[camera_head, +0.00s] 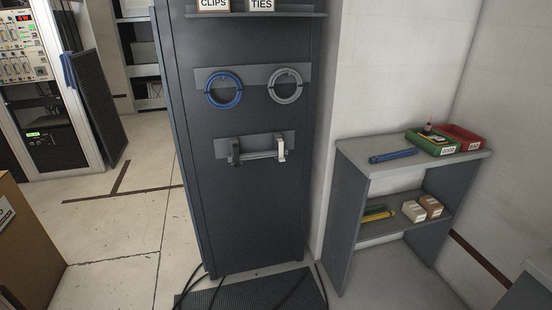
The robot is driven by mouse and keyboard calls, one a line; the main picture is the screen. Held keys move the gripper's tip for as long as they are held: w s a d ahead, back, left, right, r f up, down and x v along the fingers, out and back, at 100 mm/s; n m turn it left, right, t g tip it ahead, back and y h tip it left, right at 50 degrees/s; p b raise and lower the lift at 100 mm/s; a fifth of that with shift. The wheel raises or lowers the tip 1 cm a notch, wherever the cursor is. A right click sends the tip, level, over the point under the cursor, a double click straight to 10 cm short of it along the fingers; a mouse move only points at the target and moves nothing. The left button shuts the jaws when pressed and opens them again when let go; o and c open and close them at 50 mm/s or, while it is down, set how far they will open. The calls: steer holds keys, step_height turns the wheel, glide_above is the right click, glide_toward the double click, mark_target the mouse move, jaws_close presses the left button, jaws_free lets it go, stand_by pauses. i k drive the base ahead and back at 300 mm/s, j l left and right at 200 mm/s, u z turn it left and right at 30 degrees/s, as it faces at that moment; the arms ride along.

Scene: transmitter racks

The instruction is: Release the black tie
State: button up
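A black tie-like piece (235,152) hangs at the left end of a short grey bar on the dark cabinet's side, in the head view. A white piece (282,149) of similar form sits at the bar's right end. A bundle of thin light rods or cables (259,154) runs between them, and both pieces seem to go around it. Whether the black one is fastened is too small to tell. A blue cable coil (223,90) and a grey cable coil (285,86) hang above, with small dark marks that may be ties. My gripper is not in view.
A grey shelf unit (375,158) at right holds a green bin (425,146), a red bin (467,140), a blue rod (393,156) and small boxes. Black cables lie on a dark mat (250,294) below the cabinet (247,215). A cardboard box (30,250) stands at left; floor between is clear.

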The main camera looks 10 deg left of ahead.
mark_target(237, 158)
steer(key=i+l+u, duration=0.1)
steer(key=i+u, duration=0.3)
steer(key=i+l+u, duration=0.2)
steer(key=u, duration=0.25)
steer(key=i, duration=0.05)
